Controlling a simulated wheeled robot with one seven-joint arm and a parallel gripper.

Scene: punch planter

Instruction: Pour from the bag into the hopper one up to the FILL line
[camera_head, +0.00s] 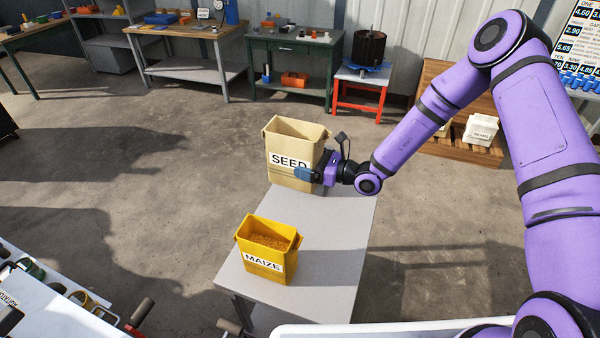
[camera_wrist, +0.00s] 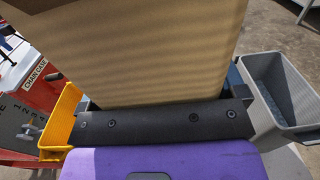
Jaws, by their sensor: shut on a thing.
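The tan SEED bag (camera_head: 292,146) is upright with its top open, at the far end of the grey table. Its contents do not show. My gripper (camera_head: 308,175) is shut on the bag's lower right side. I cannot tell whether the bag's base touches the table. In the wrist view the bag (camera_wrist: 140,50) fills most of the picture, just beyond the dark gripper bar (camera_wrist: 150,122). No hopper marked one and no FILL line can be made out.
A yellow MAIZE bin (camera_head: 262,264) with grain stands on the grey table (camera_head: 335,260). In the wrist view, a grey bin (camera_wrist: 268,112) stands right of the bag and red machinery (camera_wrist: 42,88) is at left. Workbenches (camera_head: 190,32) line the back; the floor between is open.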

